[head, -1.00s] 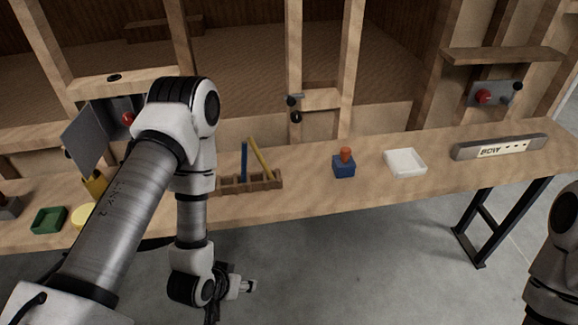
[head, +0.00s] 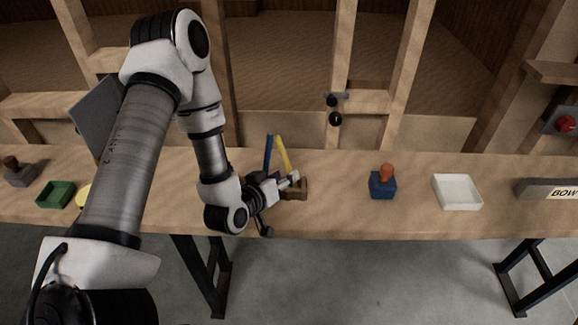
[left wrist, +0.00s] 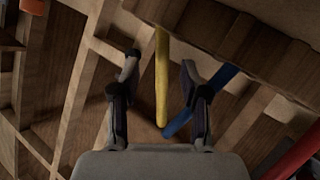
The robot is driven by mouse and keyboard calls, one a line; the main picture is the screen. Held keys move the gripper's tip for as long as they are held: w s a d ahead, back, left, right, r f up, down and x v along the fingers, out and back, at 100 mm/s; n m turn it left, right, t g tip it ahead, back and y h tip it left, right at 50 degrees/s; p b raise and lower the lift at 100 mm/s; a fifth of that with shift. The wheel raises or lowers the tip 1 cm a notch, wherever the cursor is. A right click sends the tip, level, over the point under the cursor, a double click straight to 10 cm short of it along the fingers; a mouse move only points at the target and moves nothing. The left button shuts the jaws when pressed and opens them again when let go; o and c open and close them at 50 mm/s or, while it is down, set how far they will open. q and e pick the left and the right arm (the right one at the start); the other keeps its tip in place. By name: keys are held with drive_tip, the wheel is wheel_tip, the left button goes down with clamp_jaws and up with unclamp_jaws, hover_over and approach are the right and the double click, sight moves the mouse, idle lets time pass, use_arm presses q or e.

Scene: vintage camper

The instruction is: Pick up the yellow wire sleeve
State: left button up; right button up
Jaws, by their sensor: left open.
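The yellow wire sleeve (head: 282,154) leans upright in a small wooden rack (head: 297,190) on the bench. A blue sleeve (head: 268,153) stands just left of it. My left gripper (head: 281,203) is at the rack's near side, with its arm hiding the rack's left part. In the left wrist view the yellow sleeve (left wrist: 162,85) shows between the two open fingers of my left gripper (left wrist: 160,66), and neither finger visibly touches it. The blue sleeve (left wrist: 200,100) shows there by the right finger. My right gripper is not in view.
A blue block with an orange top (head: 383,183) and a white tray (head: 457,192) stand to the right. A green tray (head: 56,194) is at the left. Wooden posts rise behind the bench (head: 335,205). The bench between rack and blue block is clear.

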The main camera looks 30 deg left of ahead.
use_arm(q)
drive_tip(key=x, duration=0.4)
drive_tip(key=shift+w+f, duration=0.15)
drive_tip(key=shift+f, duration=0.05)
drive_tip(key=shift+s+r, duration=0.2)
drive_tip(key=shift+s, duration=0.05)
drive_tip(key=shift+c, duration=0.3)
clamp_jaws()
